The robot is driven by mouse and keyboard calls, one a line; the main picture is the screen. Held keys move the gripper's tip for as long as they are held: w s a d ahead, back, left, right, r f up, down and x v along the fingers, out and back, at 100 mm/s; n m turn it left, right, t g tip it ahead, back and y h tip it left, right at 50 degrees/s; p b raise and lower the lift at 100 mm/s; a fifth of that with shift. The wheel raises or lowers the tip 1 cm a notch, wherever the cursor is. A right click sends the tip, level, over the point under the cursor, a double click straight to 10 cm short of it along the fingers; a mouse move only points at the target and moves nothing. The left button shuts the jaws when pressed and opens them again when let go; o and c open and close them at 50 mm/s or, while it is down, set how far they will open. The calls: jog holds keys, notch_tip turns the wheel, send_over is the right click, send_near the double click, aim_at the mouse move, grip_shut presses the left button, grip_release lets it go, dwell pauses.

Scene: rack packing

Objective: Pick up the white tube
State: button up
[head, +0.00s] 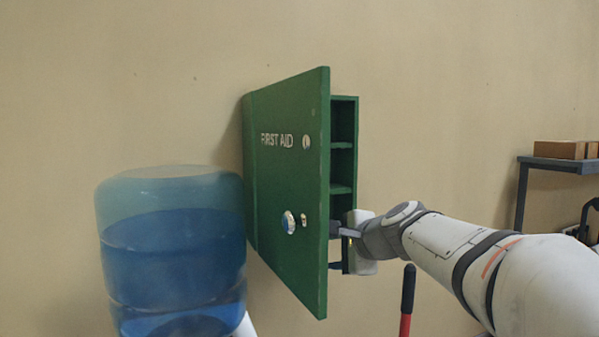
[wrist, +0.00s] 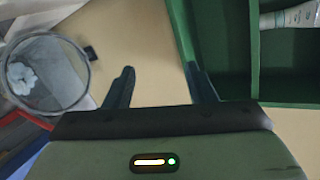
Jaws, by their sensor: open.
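The white tube (wrist: 290,18) lies inside the green first aid cabinet (wrist: 290,88), at the upper right of the wrist view, partly cut off by the frame edge. In the head view the cabinet (head: 346,120) hangs on the wall with its door swung open; the tube is not visible there. My gripper (head: 338,250) is at the lower part of the cabinet, partly hidden by the door. In the wrist view my gripper (wrist: 163,82) is open with nothing between its fingers. The right finger is close to a green cabinet edge, and the tube is apart from both fingers.
The open green door (head: 290,180) stands between the head camera and the cabinet inside. A blue water bottle (head: 172,255) is at the left. A shelf (head: 560,164) with boxes is at the far right.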

jog(key=w+a+r+m+t+y+p, duration=0.3)
jog(key=w+a+r+m+t+p, duration=0.1)
jog(key=w+r+m, duration=0.9)
jog(key=shift+m, duration=0.5)
jog(key=x, duration=0.1)
jog(key=p+x, duration=0.1)
jog(key=x, duration=0.3)
jog(key=shift+a+f+p, duration=0.1)
jog(key=shift+f+p, duration=0.25)
jog(key=shift+c, duration=0.2)
jog(key=c, duration=0.9)
jog(key=shift+c, duration=0.2)
